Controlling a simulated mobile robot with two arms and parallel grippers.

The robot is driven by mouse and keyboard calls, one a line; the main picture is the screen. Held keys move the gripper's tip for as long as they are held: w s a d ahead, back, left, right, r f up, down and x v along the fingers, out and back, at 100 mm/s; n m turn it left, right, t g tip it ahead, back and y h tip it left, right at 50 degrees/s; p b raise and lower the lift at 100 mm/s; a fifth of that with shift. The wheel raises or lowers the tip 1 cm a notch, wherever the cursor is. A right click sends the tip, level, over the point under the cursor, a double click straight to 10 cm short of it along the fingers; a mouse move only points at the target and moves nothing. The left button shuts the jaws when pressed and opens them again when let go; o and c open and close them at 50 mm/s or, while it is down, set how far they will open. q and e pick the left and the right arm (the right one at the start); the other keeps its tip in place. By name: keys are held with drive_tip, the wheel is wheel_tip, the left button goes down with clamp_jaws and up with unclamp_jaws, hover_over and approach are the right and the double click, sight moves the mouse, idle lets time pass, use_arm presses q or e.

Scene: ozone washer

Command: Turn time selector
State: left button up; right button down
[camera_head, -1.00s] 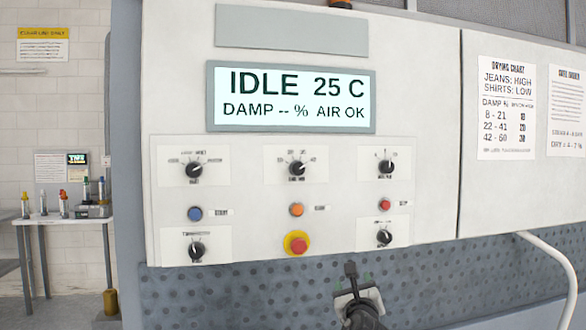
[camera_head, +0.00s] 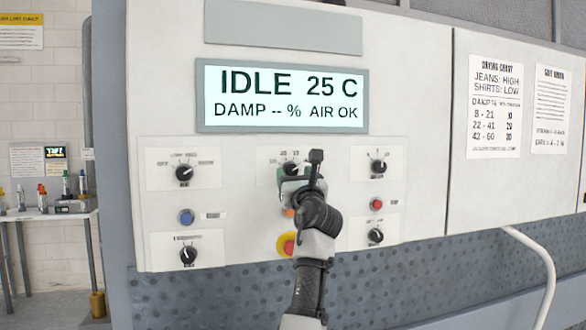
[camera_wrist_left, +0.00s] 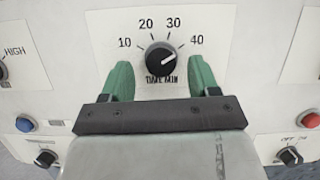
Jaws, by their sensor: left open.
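The time selector is a black round knob (camera_wrist_left: 160,58) on a white plate marked 10, 20, 30, 40 and "TIME MIN". Its white pointer line aims up and right, towards 40. In the head view the knob (camera_head: 291,168) is at the top middle of the panel, partly hidden by my gripper. My left gripper (camera_head: 299,177) is open in front of it. In the left wrist view the green fingers of the gripper (camera_wrist_left: 161,78) stand on either side of the knob's lower part, with gaps to it. Contact depth is unclear. My right gripper is out of view.
Other black knobs (camera_head: 184,172) (camera_head: 378,166), a blue button (camera_head: 186,217) and a red button (camera_head: 376,204) surround it. A red and yellow stop button (camera_head: 286,245) sits below, partly behind my arm. The display (camera_head: 283,97) above reads IDLE 25 C.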

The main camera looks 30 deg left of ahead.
use_arm(q)
drive_tip(key=shift+x, duration=0.75)
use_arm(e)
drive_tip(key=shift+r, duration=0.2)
use_arm(q)
drive_tip(key=shift+c, duration=0.4)
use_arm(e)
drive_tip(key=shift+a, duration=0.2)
use_arm(q)
drive_tip(key=shift+c, duration=1.2)
drive_tip(key=c, duration=0.6)
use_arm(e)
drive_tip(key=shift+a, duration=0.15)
